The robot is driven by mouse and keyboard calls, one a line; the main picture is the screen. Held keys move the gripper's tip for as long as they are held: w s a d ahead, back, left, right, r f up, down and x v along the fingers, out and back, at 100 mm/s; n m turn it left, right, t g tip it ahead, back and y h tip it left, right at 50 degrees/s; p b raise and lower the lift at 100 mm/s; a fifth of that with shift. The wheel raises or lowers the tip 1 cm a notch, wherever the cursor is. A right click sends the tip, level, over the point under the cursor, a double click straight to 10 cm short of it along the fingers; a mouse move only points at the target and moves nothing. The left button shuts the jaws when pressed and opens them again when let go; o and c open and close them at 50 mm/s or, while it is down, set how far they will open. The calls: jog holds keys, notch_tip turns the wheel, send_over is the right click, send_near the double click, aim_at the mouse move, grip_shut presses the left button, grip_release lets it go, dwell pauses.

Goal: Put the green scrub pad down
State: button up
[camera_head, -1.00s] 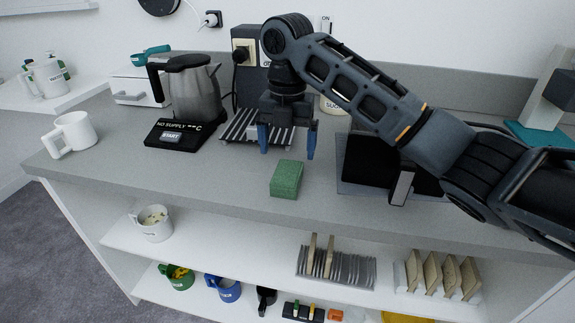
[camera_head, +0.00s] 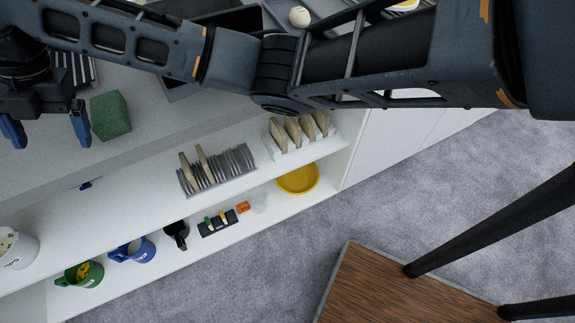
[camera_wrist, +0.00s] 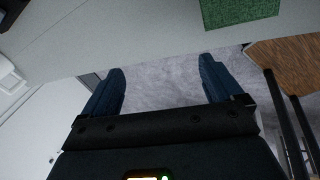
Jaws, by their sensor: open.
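The green scrub pad (camera_head: 110,115) rests on the grey counter (camera_head: 150,130), near its front edge. My gripper (camera_head: 46,136) is at the upper left of the head view, to the left of the pad and apart from it. In the wrist view the pad (camera_wrist: 238,10) lies at the top edge, partly cut off, beyond my fingertips. My gripper's two blue fingers (camera_wrist: 160,75) are spread wide, with only floor and counter edge showing between them. It is open and empty.
Below the counter, shelves hold a rack with wooden boards (camera_head: 215,170), a toast-like rack (camera_head: 300,130), a yellow bowl (camera_head: 298,178), and blue (camera_head: 133,250) and green (camera_head: 80,274) mugs. A wooden-topped stool or table (camera_head: 400,290) stands at lower right on the carpet.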

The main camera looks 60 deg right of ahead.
jog(key=s+a+f+m+t+y, duration=0.2)
jog(key=s+a+f+m+y, duration=0.15)
jog(key=a+f, duration=0.4)
jog(key=s+a+f+m+t, duration=0.2)
jog(key=s+f+m+t, duration=0.1)
jog(key=s+m, duration=0.3)
jog(key=s+a+f+m+t, duration=0.1)
jog(key=s+f+m+t, duration=0.15)
jog(key=s+m, duration=0.45)
jog(key=s+d+m+t+h, duration=0.2)
jog(key=s+d+m, duration=0.25)
jog(key=s, duration=0.45)
jog(key=s+d+m+t+h, duration=0.25)
jog(key=s+d, duration=0.35)
jog(key=s, duration=0.3)
jog(key=s+d+r+m+h, duration=0.1)
jog(key=s+d+r, duration=0.4)
jog(key=s, duration=0.2)
jog(key=s+d+r+m+t+h, duration=0.1)
jog(key=s+d+r+m, duration=0.1)
jog(key=s+d+r, duration=0.2)
jog(key=v, duration=0.3)
jog(key=shift+s+d, duration=0.2)
jog(key=shift+d, duration=0.2)
